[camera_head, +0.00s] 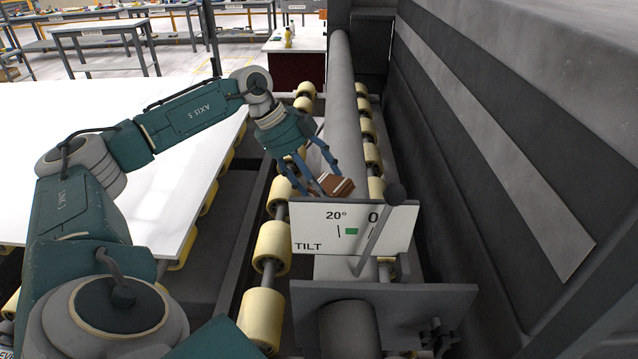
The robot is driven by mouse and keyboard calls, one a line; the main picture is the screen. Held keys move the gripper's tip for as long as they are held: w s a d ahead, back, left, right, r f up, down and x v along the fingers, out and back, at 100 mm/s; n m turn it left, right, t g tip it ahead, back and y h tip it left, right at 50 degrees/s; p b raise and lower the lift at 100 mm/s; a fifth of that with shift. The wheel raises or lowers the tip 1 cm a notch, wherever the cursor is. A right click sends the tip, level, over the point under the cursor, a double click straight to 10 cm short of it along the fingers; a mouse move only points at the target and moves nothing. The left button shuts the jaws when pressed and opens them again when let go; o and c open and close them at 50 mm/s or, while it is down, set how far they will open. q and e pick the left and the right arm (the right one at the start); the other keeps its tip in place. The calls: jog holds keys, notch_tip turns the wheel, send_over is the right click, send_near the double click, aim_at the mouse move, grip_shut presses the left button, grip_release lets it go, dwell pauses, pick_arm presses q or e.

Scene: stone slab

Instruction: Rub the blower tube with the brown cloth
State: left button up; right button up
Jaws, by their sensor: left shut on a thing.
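The blower tube (343,95) is a long grey pipe that runs away from me between two rows of rollers. My left gripper (318,185) reaches in from the left and is shut on the brown cloth (337,186), a small folded brown piece. The cloth is at the tube's near part, just above the top edge of the white tilt sign. I cannot tell whether it touches the tube. The sign hides part of the tube behind it. My right gripper is not in view.
A white tilt sign (310,228) with a dark lever (379,230) stands in front of the cloth. Yellow rollers (272,246) line both sides of the tube. A dark grey wall-like machine side (470,150) rises at right. A white slab (60,130) lies at left.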

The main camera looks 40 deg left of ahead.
aim_at(321, 172)
pick_arm(q)
jog(key=shift+w+a+r+p, duration=0.2)
jog(key=shift+w+a+p, duration=0.25)
jog(key=shift+w+p, duration=0.25)
jog(key=shift+w+a+f+p, duration=0.2)
jog(key=shift+w+a+p, duration=0.4)
jog(key=shift+a+p, duration=0.1)
jog(key=shift+w+a+r+p, duration=0.25)
jog(key=shift+w+p, duration=0.15)
jog(key=shift+p, duration=0.2)
jog(key=shift+w+a+f+p, duration=0.1)
jog(key=shift+w+a+p, duration=0.4)
jog(key=shift+w+p, duration=0.15)
jog(key=shift+w+a+f, duration=0.2)
jog(key=shift+a, duration=0.05)
jog(key=shift+r, duration=0.1)
